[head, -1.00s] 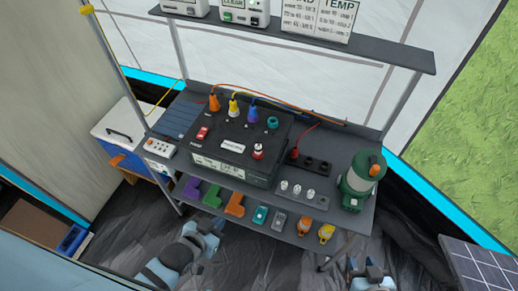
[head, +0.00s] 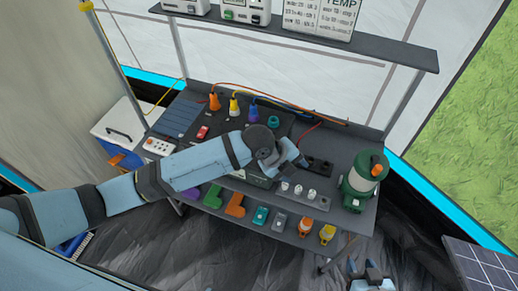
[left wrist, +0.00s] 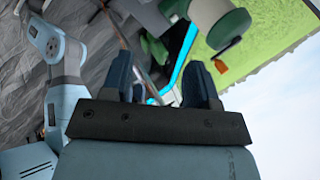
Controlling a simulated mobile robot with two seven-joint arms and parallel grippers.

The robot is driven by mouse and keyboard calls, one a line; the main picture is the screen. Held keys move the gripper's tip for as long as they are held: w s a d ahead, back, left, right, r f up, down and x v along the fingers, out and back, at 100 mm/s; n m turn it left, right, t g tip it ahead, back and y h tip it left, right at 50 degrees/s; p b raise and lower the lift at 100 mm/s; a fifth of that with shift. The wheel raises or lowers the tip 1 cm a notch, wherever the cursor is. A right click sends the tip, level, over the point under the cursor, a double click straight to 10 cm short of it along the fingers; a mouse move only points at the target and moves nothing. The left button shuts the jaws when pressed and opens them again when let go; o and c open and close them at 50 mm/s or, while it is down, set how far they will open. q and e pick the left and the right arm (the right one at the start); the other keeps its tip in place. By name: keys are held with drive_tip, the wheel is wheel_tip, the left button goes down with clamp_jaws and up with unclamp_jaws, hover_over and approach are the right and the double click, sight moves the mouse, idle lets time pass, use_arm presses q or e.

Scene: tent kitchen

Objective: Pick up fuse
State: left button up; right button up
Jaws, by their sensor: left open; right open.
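Several small pale fuses stand upright in a row in a grey holder (head: 300,199) on the bench; one fuse (head: 283,186) is at the left end and another (head: 310,194) at the right end. My left gripper (head: 291,153) is open and hangs over the bench, just behind and above the row in the picture, with nothing seen between its fingers. Its two fingers also show in the left wrist view (left wrist: 160,85), spread apart. My right gripper (head: 372,274) is open and low at the bottom edge, in front of the bench.
A green lantern (head: 363,180) stands right of the fuses. A black socket strip (head: 318,166) lies behind them. My left arm hides much of the black power box. An upper shelf (head: 385,50) spans the back.

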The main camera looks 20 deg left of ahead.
use_arm(q)
drive_tip(key=w+a+r+m+g+y, duration=0.3)
drive_tip(key=w+a+r+m+y, duration=0.4)
drive_tip(key=a+m, duration=0.45)
drive_tip(key=shift+h, duration=0.3)
wheel_tip(320, 180, down, 8)
drive_tip(key=shift+w+r, duration=0.1)
drive_tip(key=shift+r, duration=0.1)
drive_tip(key=f, duration=0.2)
drive_tip(key=w+f+p, duration=0.1)
drive_tip(key=f, duration=0.1)
drive_tip(key=shift+a+f+p, duration=0.15)
drive_tip(key=shift+p, duration=0.15)
drive_tip(key=shift+f, duration=0.45)
drive_tip(key=c, duration=1)
